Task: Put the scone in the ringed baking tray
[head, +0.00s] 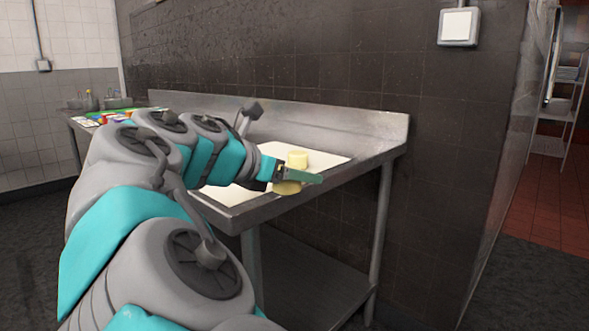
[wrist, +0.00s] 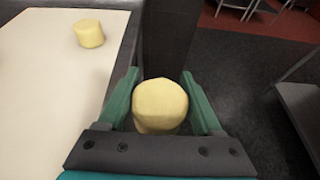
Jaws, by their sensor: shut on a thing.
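My gripper (wrist: 160,100) is shut on a pale yellow scone (wrist: 160,105), which sits between its two green fingers in the wrist view. In the head view the held scone (head: 287,187) shows partly behind the fingers, near the front edge of the steel table. A second pale yellow scone (wrist: 89,33) stands on a white board or sheet (wrist: 50,90) at the upper left of the wrist view. It also shows in the head view (head: 297,158), just behind my gripper. No ringed baking tray can be made out in either view.
The steel table (head: 340,125) has a raised back edge against a dark tiled wall. A lower shelf (head: 310,275) lies under it. Colourful items (head: 105,117) lie on another table at the far left. Dark open floor and a shelf rack (head: 555,110) are to the right.

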